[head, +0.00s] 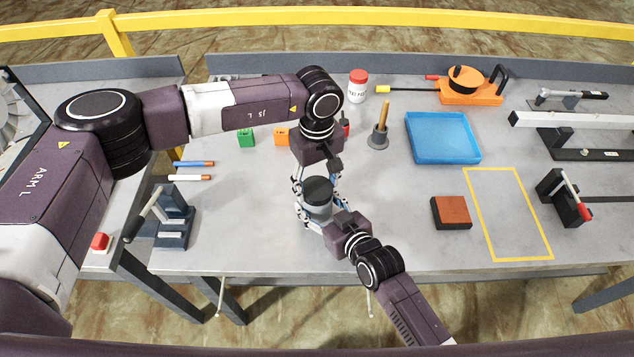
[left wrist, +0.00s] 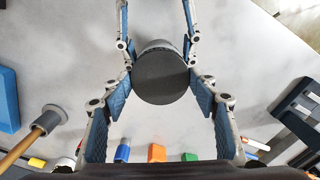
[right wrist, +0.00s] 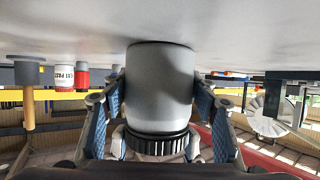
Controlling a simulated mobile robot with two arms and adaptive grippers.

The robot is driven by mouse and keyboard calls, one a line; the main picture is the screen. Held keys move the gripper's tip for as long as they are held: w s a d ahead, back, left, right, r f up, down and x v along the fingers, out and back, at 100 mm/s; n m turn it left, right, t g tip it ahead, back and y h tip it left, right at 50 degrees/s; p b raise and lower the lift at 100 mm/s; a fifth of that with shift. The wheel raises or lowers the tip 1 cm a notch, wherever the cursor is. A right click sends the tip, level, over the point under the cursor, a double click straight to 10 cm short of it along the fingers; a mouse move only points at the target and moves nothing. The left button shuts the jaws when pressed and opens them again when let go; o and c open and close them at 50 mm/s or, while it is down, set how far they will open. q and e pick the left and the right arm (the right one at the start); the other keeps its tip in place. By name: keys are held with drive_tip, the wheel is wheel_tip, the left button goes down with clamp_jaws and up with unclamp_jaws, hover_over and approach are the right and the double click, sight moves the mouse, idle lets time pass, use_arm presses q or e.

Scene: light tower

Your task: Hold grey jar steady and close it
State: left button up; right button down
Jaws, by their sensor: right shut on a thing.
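The grey jar (head: 317,211) stands upright on the table, with a round dark lid (head: 318,188) on its top. In the left wrist view the lid (left wrist: 162,78) shows from above. My right gripper (head: 325,215) is shut on the jar's body; the right wrist view shows the jar (right wrist: 160,85) between its blue pads, upside down, with the ribbed lid rim (right wrist: 157,146) against the body. My left gripper (head: 317,174) is open at the lid, its pads on either side with a gap. I cannot tell how tightly the lid sits.
A plunger-like wooden handle (head: 380,125), a blue tray (head: 443,138) and a brown-red block (head: 451,212) lie to the right. A grey stand (head: 174,218) is at the left. Green (head: 246,138) and orange (head: 282,136) blocks are behind. The table's front edge is close.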

use_arm(q)
drive_tip(key=o, duration=0.4)
drive_tip(key=shift+o, duration=0.2)
wheel_tip(320, 180, up, 12)
idle(0.4)
use_arm(e)
drive_tip(key=c, duration=0.7)
unclamp_jaws()
drive_tip(key=v, duration=1.2)
drive_tip(key=shift+r, duration=0.1)
